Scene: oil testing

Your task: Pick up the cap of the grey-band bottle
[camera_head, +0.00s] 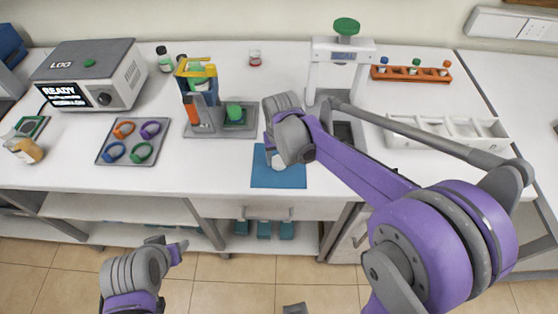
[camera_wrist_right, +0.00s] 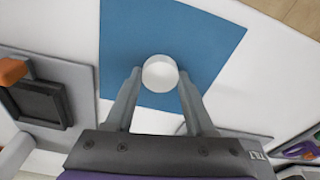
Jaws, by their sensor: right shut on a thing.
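A round white cap (camera_wrist_right: 160,72) is between the fingertips of my right gripper (camera_wrist_right: 159,84), over the blue mat (camera_wrist_right: 215,45). The gripper is shut on it. I cannot tell whether the cap touches the mat. My left gripper (camera_head: 179,250) is low at the left, in front of the table and away from the objects; its jaws are not clear. I cannot make out a grey band on any bottle.
A grey tray with coloured rings (camera_head: 133,139) and a grey stand (camera_head: 217,131) lie left of the mat. A white divided tray (camera_head: 445,143) and an orange rack (camera_head: 411,75) are at right. My right arm crosses the table's right side.

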